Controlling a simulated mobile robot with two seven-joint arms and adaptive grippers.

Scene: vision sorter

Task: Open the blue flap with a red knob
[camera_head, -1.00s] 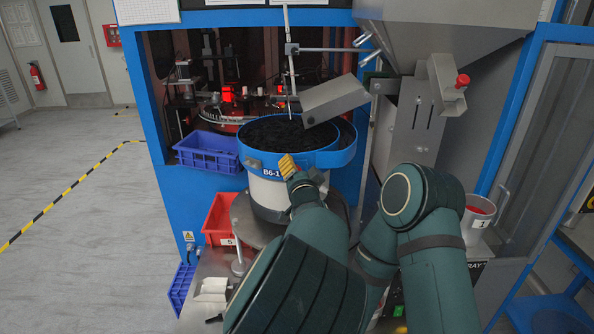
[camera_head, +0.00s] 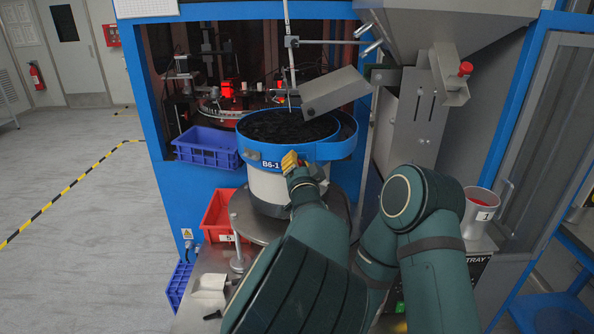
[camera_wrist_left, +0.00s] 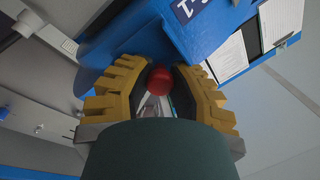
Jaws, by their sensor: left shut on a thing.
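The blue band (camera_head: 263,156) with the label B6-1 runs around the top of a white bowl full of dark parts. My left gripper (camera_head: 291,162), with yellow ribbed fingers, is at the front of this band. In the left wrist view the red knob (camera_wrist_left: 159,80) sits between the two fingers of the left gripper (camera_wrist_left: 158,88), with the blue flap (camera_wrist_left: 150,32) and its label beyond it. The fingers are closed in around the knob. In the head view the knob is hidden by the gripper. My right gripper is not in view.
A grey metal chute (camera_head: 335,92) hangs over the bowl. A hopper gate with another red knob (camera_head: 465,69) is at the right. A blue basket (camera_head: 207,147) and a red bin (camera_head: 219,213) stand left of the bowl. A metal bucket (camera_head: 477,212) is at the right.

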